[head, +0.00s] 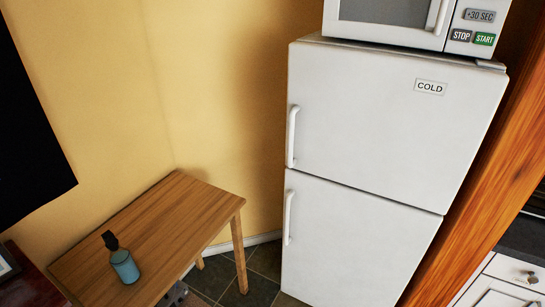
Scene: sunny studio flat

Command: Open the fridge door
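A white fridge (345,240) with two doors stands right of centre in the head view. Its upper door (390,125) carries a label reading COLD and has a white vertical handle (293,136) on its left edge. The lower door has a similar white handle (288,217) on its left edge. Both doors look shut, flush with the body. Neither of my grippers shows in this view.
A white microwave (385,38) sits on top of the fridge. A wooden table (175,225) with a blue bottle (124,266) stands to the left. An orange wooden panel (475,185) and a white drawer (515,272) are at right. Some dark tiled floor (255,288) shows between table and fridge.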

